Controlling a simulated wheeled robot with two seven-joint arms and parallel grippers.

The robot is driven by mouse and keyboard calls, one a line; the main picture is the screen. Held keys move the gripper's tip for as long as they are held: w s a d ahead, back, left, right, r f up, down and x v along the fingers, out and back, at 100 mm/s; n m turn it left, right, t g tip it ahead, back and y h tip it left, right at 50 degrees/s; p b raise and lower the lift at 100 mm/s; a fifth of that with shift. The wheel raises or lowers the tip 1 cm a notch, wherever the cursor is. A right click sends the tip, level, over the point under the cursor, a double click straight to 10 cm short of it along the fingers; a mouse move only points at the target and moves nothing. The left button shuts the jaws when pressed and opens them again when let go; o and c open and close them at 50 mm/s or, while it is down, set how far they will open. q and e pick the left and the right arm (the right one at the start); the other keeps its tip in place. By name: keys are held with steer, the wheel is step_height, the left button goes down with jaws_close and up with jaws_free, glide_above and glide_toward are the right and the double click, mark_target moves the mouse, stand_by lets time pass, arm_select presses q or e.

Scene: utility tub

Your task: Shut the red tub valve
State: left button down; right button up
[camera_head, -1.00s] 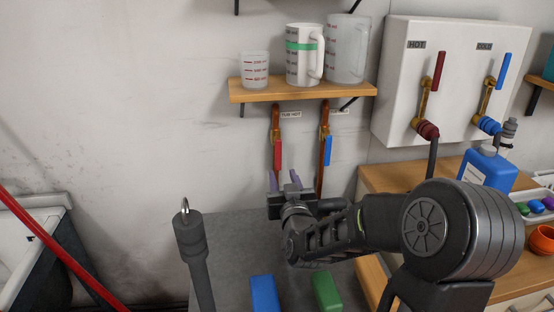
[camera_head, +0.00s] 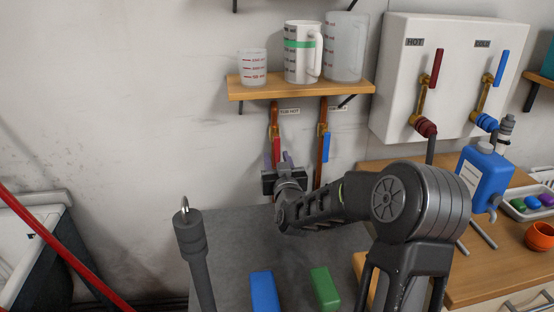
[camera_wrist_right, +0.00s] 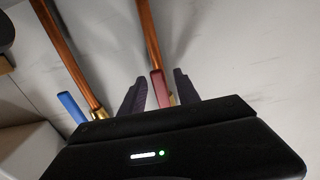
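The red tub valve handle (camera_head: 276,148) hangs straight down, in line with its copper pipe (camera_head: 274,108), below the "TUB HOT" label. My right gripper (camera_head: 277,160) is at the lower end of this handle, its purple fingers apart on either side. In the right wrist view the red handle (camera_wrist_right: 160,88) shows between the two open fingers (camera_wrist_right: 159,92). A gap shows at each side, and I cannot tell whether either finger touches it. My left gripper is in neither view.
A blue valve handle (camera_head: 326,147) hangs close to the right on a second pipe. A wooden shelf (camera_head: 300,88) with measuring cups is above. A grey post (camera_head: 195,250) stands at front left. The hot and cold panel (camera_head: 455,60) is at right.

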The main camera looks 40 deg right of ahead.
jaws_close()
stand_by(0.3)
stand_by(1.1)
